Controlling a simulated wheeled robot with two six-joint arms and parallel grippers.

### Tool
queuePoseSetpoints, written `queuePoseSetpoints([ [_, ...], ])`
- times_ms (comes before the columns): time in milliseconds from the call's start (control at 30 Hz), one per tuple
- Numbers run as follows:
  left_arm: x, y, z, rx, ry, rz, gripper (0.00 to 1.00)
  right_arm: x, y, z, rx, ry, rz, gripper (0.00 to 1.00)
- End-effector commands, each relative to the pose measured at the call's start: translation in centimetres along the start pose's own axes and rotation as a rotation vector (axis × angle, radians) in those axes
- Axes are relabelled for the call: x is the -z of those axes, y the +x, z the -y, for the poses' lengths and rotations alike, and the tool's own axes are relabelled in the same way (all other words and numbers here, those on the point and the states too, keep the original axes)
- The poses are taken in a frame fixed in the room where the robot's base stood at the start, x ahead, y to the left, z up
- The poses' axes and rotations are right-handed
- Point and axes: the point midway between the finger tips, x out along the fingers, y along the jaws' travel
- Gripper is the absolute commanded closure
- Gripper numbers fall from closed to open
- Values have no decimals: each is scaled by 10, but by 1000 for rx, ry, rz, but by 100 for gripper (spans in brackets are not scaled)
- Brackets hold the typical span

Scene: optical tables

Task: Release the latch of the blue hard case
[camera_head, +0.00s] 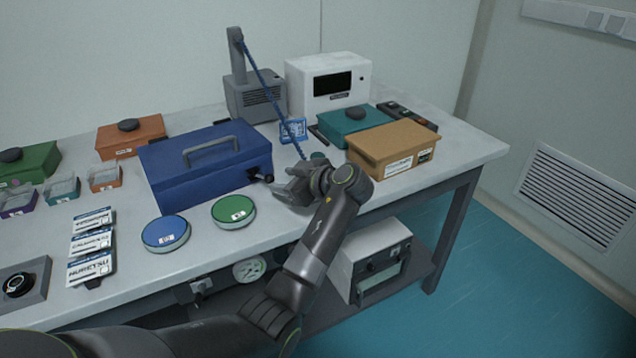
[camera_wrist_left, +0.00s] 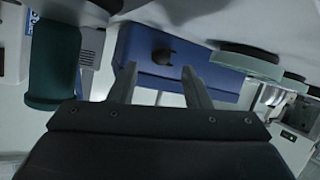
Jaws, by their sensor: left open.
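The blue hard case (camera_head: 165,163) stands shut on the table, with a grey handle on its lid. My left gripper (camera_head: 281,187) is open and empty, just right of the latch. In the wrist view its two fingers (camera_wrist_left: 160,82) point toward the case, with the latch between and beyond their tips. A gap to the latch seems to remain. My right gripper is not in view.
A green disc (camera_head: 233,210) and a blue disc (camera_head: 165,232) lie in front of the case. A tan box (camera_head: 378,148), a teal box (camera_head: 345,124) and a grey device with a blue cord (camera_head: 252,95) stand right and behind. A dark green cylinder (camera_wrist_left: 52,60) is close in the wrist view.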

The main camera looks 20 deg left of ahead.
Motion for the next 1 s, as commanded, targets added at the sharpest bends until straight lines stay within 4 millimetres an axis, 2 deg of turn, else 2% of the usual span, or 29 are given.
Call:
queuePoseSetpoints([
  [33, -2, -14, 0, -4, -3, 5, 56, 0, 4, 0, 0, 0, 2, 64],
  [300, -2, -81, 0, -4, -2, 6, 56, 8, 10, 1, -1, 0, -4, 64],
  [500, -1, -115, 0, -2, -1, 3, 56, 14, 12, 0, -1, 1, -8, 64],
  [700, 0, -128, 0, 0, 1, 1, 56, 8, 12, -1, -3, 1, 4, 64],
  [1000, 0, -129, 0, 0, 1, 0, 56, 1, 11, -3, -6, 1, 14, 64],
])
